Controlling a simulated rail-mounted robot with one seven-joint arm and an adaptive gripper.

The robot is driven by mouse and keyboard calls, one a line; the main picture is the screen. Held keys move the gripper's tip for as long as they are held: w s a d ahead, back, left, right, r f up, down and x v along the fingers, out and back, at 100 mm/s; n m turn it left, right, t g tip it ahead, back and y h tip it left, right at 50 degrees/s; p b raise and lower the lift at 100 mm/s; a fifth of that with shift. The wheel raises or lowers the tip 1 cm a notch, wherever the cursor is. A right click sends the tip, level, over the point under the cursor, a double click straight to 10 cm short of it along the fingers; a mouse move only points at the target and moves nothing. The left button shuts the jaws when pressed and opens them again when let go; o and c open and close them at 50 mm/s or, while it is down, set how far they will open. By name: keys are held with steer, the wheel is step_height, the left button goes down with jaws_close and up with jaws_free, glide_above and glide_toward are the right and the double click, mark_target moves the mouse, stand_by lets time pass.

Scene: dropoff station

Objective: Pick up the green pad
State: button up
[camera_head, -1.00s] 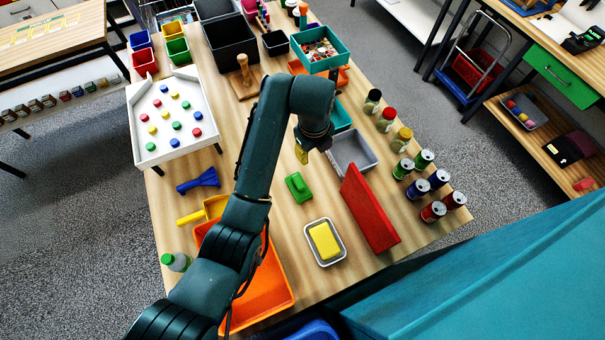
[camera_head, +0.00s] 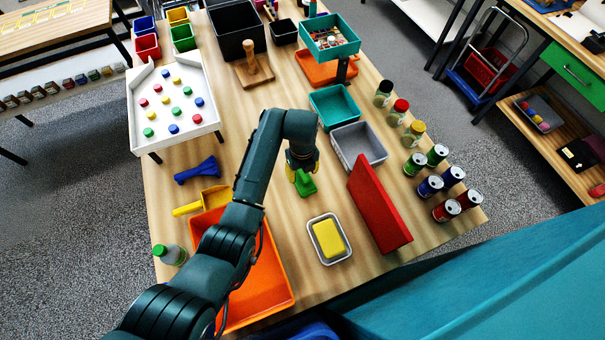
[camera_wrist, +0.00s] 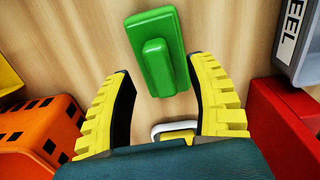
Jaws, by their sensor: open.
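The green pad (camera_head: 307,185) lies on the wooden table, partly hidden by my gripper in the head view. In the wrist view the green pad (camera_wrist: 157,50) is a flat block with a raised grip on top. My gripper (camera_head: 303,171) is low beside and partly over it. In the wrist view the yellow fingers of my gripper (camera_wrist: 162,85) are apart, with the pad ahead of them and its near end at the gap between the fingertips. Nothing is held.
Close by are a grey bin (camera_head: 372,150), a red upright panel (camera_head: 378,205), a metal tray (camera_head: 340,258) with a yellow block (camera_head: 328,239), and an orange bin (camera_head: 283,285). Several cans and jars stand at the right. Bare table lies left of the pad.

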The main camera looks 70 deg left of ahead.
mark_target(303, 174)
steer(key=shift+f, duration=0.65)
jaws_close()
steer(key=shift+r, duration=0.1)
step_height(303, 174, up, 10)
steer(key=shift+f+p, duration=0.1)
steer(key=shift+p, duration=0.5)
steer(key=c, duration=0.7)
jaws_free()
steer(key=shift+c, duration=0.2)
jaws_close()
